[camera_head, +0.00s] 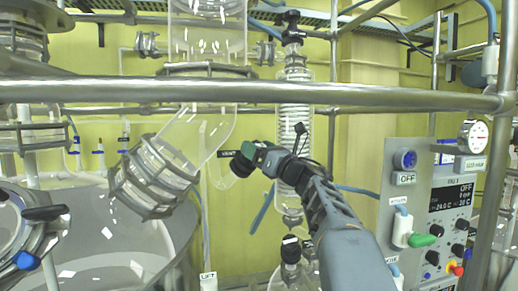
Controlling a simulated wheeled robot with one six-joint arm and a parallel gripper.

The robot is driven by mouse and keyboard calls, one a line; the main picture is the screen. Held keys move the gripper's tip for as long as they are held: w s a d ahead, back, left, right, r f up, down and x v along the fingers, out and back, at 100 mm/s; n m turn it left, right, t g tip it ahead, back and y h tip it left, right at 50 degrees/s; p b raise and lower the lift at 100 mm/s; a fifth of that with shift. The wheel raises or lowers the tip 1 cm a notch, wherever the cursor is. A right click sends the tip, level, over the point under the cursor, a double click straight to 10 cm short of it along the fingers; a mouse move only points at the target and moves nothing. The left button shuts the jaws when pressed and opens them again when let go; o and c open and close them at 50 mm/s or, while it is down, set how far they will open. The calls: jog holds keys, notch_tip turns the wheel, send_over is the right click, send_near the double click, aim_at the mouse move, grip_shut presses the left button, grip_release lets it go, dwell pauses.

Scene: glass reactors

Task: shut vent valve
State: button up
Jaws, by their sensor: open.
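A small black label reading VENT (228,153) sits beside the angled clear glass pipe in the middle of the view. Just right of it and below is a black round knob, the vent valve (240,165), on a short glass side branch. My gripper (257,157) reaches in from the lower right, its tip at the knob's right side. Its jaws are open. The jaws partly cover the valve, and I cannot tell whether they touch it or how far the valve is turned.
A horizontal steel rail (250,92) crosses the view above my gripper. A glass coil condenser (294,125) stands behind my arm. A control panel (415,165) with a gauge (473,135) is at the right. A large vessel (100,235) fills the lower left.

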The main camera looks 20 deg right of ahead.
jog(key=shift+c, duration=0.3)
jog(key=c, duration=0.9)
jog(key=shift+o, duration=0.2)
jog(key=shift+m+h+b, duration=0.3)
jog(key=shift+h+b, duration=0.05)
jog(key=shift+h, duration=0.05)
